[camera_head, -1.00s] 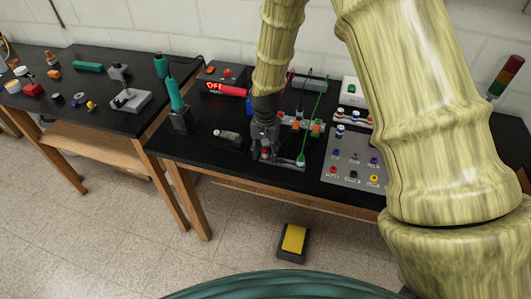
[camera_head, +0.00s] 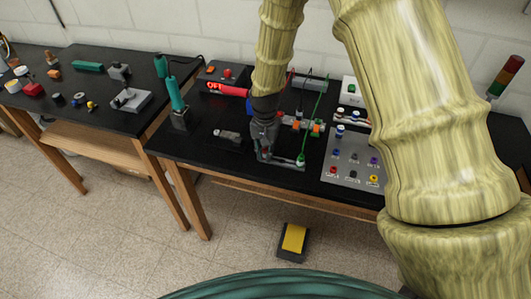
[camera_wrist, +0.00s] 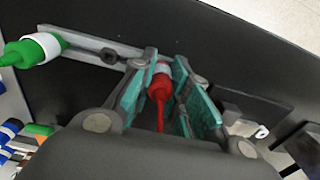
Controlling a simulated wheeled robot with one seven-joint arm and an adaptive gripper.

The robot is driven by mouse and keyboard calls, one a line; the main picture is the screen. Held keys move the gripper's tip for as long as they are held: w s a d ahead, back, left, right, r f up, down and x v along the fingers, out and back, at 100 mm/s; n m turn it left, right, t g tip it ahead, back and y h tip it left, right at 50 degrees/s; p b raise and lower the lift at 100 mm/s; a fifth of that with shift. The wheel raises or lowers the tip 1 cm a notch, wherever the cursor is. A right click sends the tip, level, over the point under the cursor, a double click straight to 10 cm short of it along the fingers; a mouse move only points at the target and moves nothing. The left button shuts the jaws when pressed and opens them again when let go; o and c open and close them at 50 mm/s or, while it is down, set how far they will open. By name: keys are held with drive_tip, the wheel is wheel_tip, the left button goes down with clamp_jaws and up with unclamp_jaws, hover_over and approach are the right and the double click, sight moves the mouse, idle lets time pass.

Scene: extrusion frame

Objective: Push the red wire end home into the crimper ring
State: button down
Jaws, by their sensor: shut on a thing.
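The red wire end (camera_wrist: 160,82), with a white collar, is between the teal-padded fingers of my gripper (camera_wrist: 158,88) in the wrist view. My gripper is shut on it. The red end is still at the grey holder bar (camera_wrist: 90,45), and the fingers hide whether it touches the bar. In the head view my gripper (camera_head: 265,150) is low over the front of the right table, and only a speck of red shows there. I cannot make out the crimper ring for certain. A dark block with a grey metal part (camera_head: 228,135) lies left of my gripper.
A green wire end (camera_wrist: 35,50) with a white collar sits at the bar's other end, close to my gripper. A panel with coloured connectors (camera_head: 352,160) lies to the right. A teal-handled tool in a stand (camera_head: 177,100) is at the left. Wires hang behind my gripper.

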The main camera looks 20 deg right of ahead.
drive_tip(key=shift+r, duration=0.15)
drive_tip(key=shift+r+p, duration=2.05)
drive_tip(key=shift+r, duration=0.85)
drive_tip(key=shift+f, duration=0.1)
